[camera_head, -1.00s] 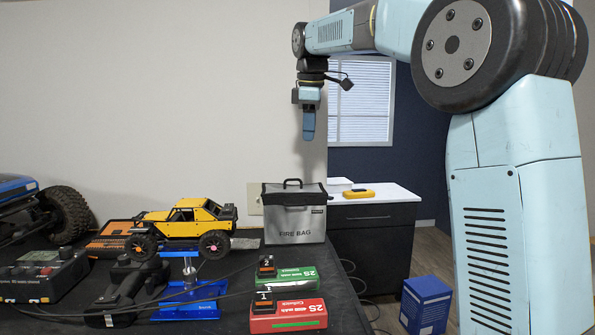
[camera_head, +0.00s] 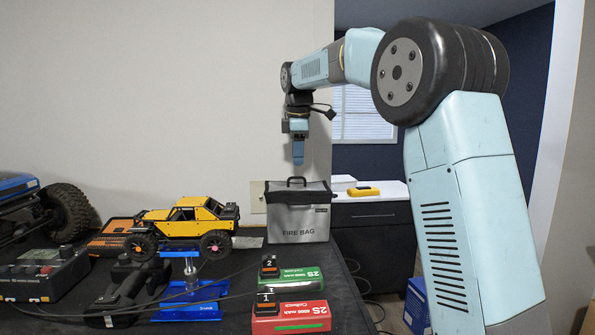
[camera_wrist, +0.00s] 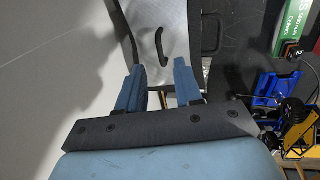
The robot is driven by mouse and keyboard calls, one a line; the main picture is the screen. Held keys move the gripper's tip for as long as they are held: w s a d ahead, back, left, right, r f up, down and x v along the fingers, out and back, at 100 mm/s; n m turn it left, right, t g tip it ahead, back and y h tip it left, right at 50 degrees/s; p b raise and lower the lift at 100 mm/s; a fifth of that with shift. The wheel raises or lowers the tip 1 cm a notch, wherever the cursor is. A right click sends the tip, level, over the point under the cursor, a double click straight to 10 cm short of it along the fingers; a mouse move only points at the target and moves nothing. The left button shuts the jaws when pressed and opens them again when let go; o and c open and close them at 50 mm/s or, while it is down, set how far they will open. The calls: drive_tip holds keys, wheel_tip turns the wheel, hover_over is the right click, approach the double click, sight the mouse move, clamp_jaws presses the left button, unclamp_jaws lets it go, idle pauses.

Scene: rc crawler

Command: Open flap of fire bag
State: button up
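The fire bag (camera_head: 300,222) is a grey bag with a dark top flap (camera_head: 305,196) and a black handle (camera_head: 297,181), standing upright at the table's right end. Its flap is down. My gripper (camera_head: 298,160) points down just above the handle, apart from it. In the wrist view, my gripper (camera_wrist: 160,68) has its two blue fingers spread with an empty gap between them. The bag's grey top (camera_wrist: 168,18) and curved dark handle (camera_wrist: 158,45) show beyond the fingertips.
A yellow toy crawler (camera_head: 187,217) stands on a blue stand left of the bag. Green (camera_head: 293,276) and red (camera_head: 300,319) battery boxes lie in front. A wall is behind the bag. A cabinet with a white top (camera_head: 395,189) is to the right.

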hover_over(297, 187)
drive_tip(key=shift+d+f, duration=0.1)
drive_tip(key=shift+f, duration=2.4)
clamp_jaws()
